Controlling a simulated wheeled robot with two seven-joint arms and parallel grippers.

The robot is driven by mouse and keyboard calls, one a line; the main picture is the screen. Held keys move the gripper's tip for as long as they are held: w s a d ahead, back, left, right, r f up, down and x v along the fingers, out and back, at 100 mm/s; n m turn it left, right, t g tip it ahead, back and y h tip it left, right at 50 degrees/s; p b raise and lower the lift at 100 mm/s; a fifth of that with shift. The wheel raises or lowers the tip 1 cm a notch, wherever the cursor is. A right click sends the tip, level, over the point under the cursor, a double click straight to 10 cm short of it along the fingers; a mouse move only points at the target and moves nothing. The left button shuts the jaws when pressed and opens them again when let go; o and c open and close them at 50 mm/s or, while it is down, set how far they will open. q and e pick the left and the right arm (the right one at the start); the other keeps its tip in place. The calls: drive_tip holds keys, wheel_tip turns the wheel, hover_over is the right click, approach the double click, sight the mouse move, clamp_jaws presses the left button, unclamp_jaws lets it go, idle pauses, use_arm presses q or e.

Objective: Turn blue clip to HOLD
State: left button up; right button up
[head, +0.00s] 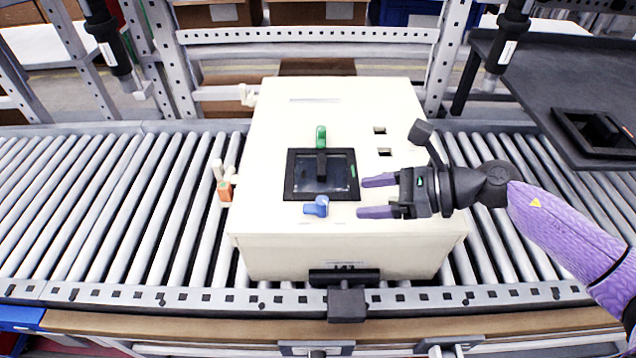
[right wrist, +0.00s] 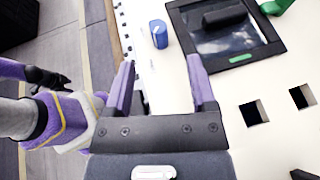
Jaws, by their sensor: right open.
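The blue clip (head: 318,206) sits on top of the cream box (head: 265,120), just in front of the black-framed window (head: 300,192). It also shows in the right wrist view (right wrist: 158,33), beyond the fingertips. My right gripper (head: 362,197) is open, with its purple fingers pointing left toward the blue clip. A gap remains between the fingertips and the clip, and nothing is between the fingers. The fingers also show in the right wrist view (right wrist: 160,64). My left gripper is not seen in the head view.
A green clip (head: 321,134) stands behind the window. An orange and white part (head: 225,188) is at the box's left side. Two square holes are in the box top. The box rests on a roller conveyor (head: 110,200); a dark shelf (head: 560,80) is at the right.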

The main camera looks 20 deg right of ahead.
sight(322, 201)
drive_tip(key=x, duration=0.8)
drive_tip(key=shift+a, duration=0.25)
drive_tip(key=shift+c, duration=0.3)
